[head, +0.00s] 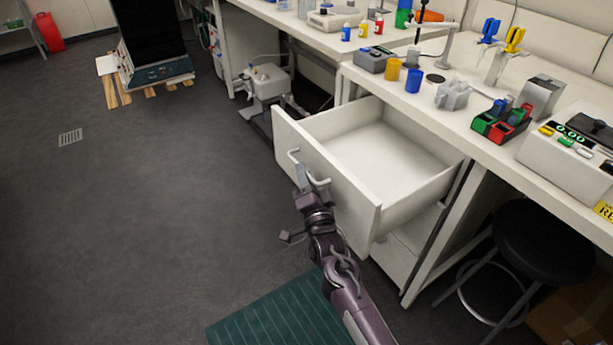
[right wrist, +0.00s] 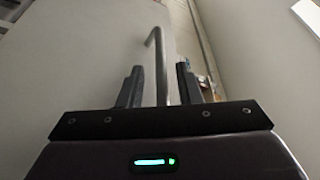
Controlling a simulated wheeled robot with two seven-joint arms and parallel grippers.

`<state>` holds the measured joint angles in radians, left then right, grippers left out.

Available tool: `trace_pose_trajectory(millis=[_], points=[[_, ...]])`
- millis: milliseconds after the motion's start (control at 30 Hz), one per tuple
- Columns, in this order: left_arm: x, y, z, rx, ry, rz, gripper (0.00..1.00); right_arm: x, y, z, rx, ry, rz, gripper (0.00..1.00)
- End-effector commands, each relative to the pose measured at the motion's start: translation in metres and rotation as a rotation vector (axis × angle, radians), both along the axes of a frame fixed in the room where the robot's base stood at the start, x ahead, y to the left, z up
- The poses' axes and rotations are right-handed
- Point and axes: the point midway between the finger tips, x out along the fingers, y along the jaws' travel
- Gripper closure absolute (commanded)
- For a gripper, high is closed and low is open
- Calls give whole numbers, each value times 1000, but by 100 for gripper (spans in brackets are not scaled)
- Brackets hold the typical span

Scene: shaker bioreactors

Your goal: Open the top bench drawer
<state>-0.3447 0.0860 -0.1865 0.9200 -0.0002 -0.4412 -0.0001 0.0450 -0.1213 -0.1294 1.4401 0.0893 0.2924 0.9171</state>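The top bench drawer (head: 375,150) is pulled well out from under the bench, and its empty white interior shows in the head view. Its pale bar handle (head: 293,155) is on the drawer front. My right gripper (head: 305,180) is at this handle. In the right wrist view the handle (right wrist: 160,60) stands between the two dark fingers of my right gripper (right wrist: 160,88). A gap shows on each side of the bar, so the fingers are open around it. My left gripper is not in view.
The bench top (head: 470,115) carries bottles, cups, racks and a balance (head: 575,150). A black stool (head: 540,240) stands right of the drawer. A green mat (head: 265,315) lies on the floor near me. The grey floor (head: 150,210) on the left is largely clear.

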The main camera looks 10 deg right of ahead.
Motion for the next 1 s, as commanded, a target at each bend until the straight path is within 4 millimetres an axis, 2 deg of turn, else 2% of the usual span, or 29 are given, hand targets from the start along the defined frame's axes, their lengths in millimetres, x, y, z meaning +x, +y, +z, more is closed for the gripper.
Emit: trace_pose_trajectory(millis=[333,700,833,1000], points=[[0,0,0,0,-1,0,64,-4,0,-1,0,2,1,68],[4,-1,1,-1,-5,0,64,-60,-1,-14,0,3,1,68],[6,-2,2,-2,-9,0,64,-72,-1,-16,0,1,2,68],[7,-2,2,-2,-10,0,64,-77,-1,-17,0,1,1,68]])
